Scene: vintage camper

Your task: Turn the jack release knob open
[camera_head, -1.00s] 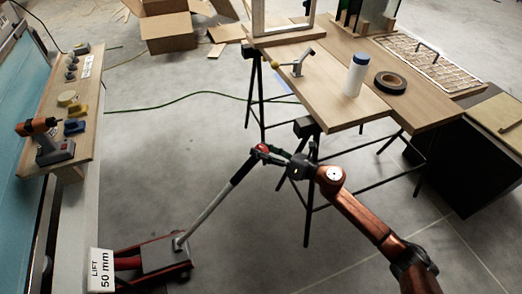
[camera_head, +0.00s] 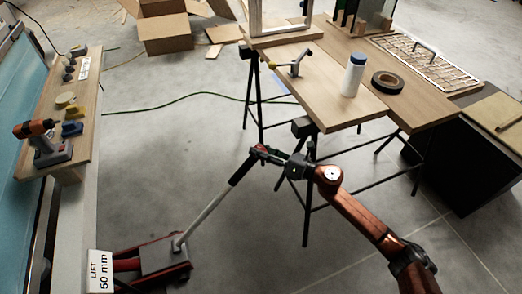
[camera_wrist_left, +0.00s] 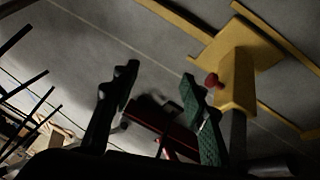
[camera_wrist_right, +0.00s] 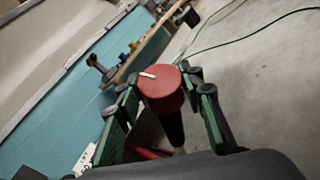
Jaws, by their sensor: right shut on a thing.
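The red release knob (camera_wrist_right: 162,92) sits at the top end of the jack handle and has a white mark on its top. My right gripper (camera_head: 260,152) is shut on it, with a green-padded finger on each side in the right wrist view. The handle (camera_head: 208,208) has a dark upper grip and slopes down to the red floor jack (camera_head: 160,257) at the lower left. My left gripper (camera_wrist_left: 158,80) is open and empty in the left wrist view and is out of the head view.
A wooden worktable (camera_head: 320,95) on black trestles stands behind my right arm, with a white bottle (camera_head: 352,78) and a tape roll (camera_head: 387,83). A "LIFT 50 mm" sign (camera_head: 100,271) is left of the jack. A yellow stand (camera_wrist_left: 238,65) is near my left gripper. Floor between is clear.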

